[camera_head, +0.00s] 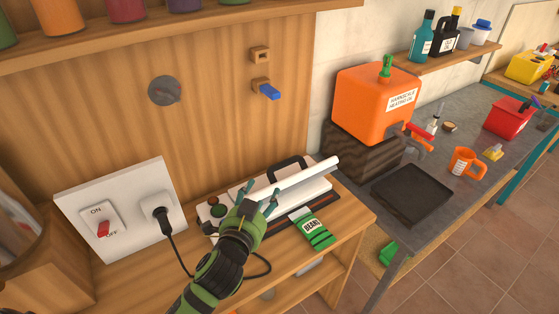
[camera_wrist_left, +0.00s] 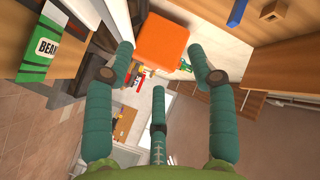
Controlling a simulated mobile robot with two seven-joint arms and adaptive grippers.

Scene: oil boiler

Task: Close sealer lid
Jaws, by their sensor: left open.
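The sealer (camera_head: 212,212) sits on the wooden bench, with red and green buttons at its left end. Its white lid (camera_head: 306,177) is raised at an angle and has a black handle (camera_head: 288,166) behind it. A green and white BEANS bag (camera_head: 314,229) lies at the sealer's front edge; it also shows in the left wrist view (camera_wrist_left: 40,48). My left gripper (camera_head: 261,198) is open, its teal fingers at the lid's left end. I cannot tell whether they touch it. The gripper covers part of the sealer. My right gripper is not in view.
A power plate with an ON/OFF switch (camera_head: 102,227) and a plugged-in cord (camera_head: 172,240) is at the left. A shelf with jars hangs above.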

